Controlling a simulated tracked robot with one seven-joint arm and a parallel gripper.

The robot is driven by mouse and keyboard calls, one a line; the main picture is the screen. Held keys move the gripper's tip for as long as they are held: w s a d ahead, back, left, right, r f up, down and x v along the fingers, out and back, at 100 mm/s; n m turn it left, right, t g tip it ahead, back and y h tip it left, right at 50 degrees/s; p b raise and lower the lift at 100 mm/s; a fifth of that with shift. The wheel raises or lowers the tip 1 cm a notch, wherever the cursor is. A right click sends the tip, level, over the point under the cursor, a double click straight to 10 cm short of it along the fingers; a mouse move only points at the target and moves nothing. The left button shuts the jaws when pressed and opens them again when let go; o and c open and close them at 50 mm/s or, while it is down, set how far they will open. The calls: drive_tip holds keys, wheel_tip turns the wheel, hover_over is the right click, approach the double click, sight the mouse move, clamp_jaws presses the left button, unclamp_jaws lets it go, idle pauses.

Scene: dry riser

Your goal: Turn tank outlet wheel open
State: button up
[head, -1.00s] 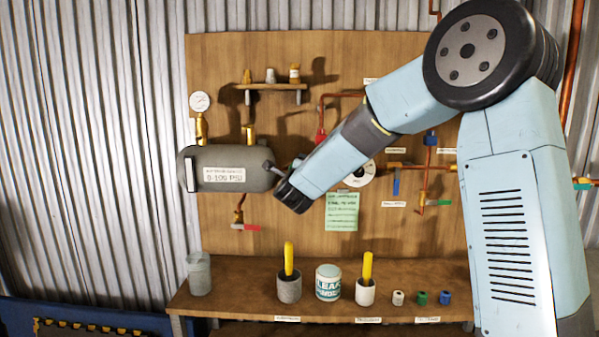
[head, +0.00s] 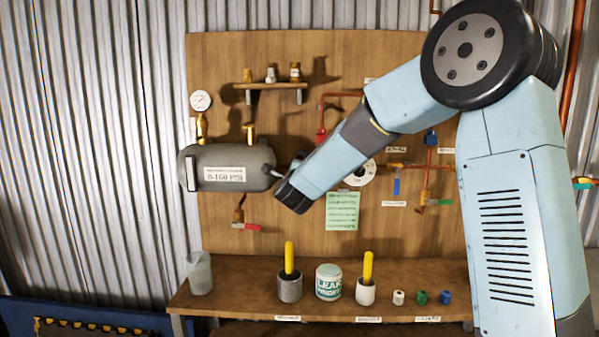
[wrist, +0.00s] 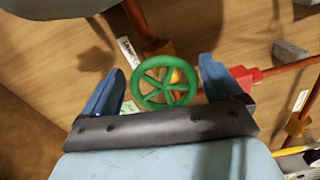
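The tank outlet wheel (wrist: 167,86) is a green spoked handwheel. In the wrist view it sits between the two blue fingers of my gripper (wrist: 160,88), with a gap on each side. My gripper is open; whether the fingers reach around the rim in depth I cannot tell. In the head view my gripper (head: 275,172) is at the right end of the grey tank (head: 228,168), and the wheel is hidden behind my arm there. The tank also shows at the top left of the wrist view (wrist: 50,6).
A red fitting (wrist: 243,78) and copper pipe lie close right of the wheel. A red-handled valve (head: 245,226) hangs below the tank. A green note (head: 342,211) is on the board. The shelf below holds a tin (head: 328,283) and several small items.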

drive_tip(key=shift+r, duration=0.1)
drive_tip(key=s, duration=1.3)
drive_tip(key=shift+s+a, duration=0.2)
drive_tip(key=shift+s, duration=0.2)
drive_tip(key=s+d+f+n+g, duration=0.2)
drive_tip(key=s+d+n+g, duration=0.4)
drive_tip(key=s+d+n, duration=0.4)
drive_tip(key=s+d+f+n+g, duration=0.2)
drive_tip(key=s+d+n+g, duration=0.4)
drive_tip(key=s, duration=1.5)
drive_tip(key=d+n, duration=0.4)
drive_tip(key=d, duration=0.4)
drive_tip(key=shift+d+f+y, duration=0.15)
drive_tip(key=shift+d+y, duration=0.1)
drive_tip(key=shift+y, duration=0.05)
